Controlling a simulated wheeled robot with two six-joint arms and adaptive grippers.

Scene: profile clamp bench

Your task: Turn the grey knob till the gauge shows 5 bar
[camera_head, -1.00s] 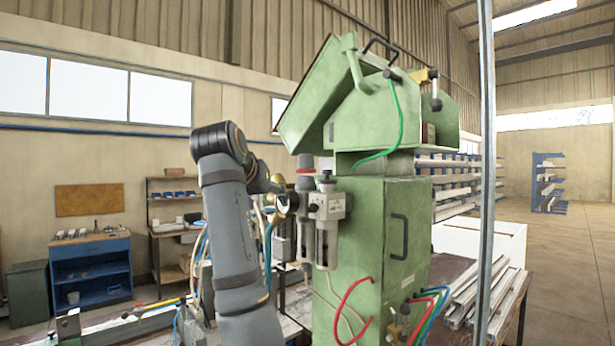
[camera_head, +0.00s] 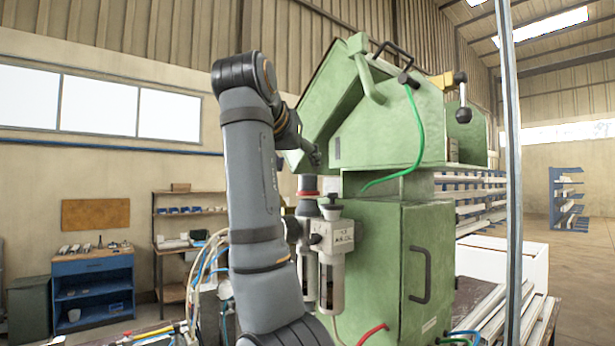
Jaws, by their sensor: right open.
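The grey knob (camera_head: 307,183) stands upright on top of the air regulator unit (camera_head: 336,236), above a red ring, on the left side of the green machine. My right gripper (camera_head: 314,158) is small and partly lost against the green housing. It is open, just above the knob, with nothing seen between its fingers. I cannot tell whether it touches the knob. My right arm covers the area left of the regulator. I cannot make out the gauge face or its reading. My left gripper is not in view.
The green machine's slanted hood (camera_head: 345,95) overhangs close beside my gripper. A green hose (camera_head: 418,140) hangs on its front. A metal post (camera_head: 512,170) stands to the right. Cables and hoses hang left of my arm. A blue workbench (camera_head: 93,285) stands far left.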

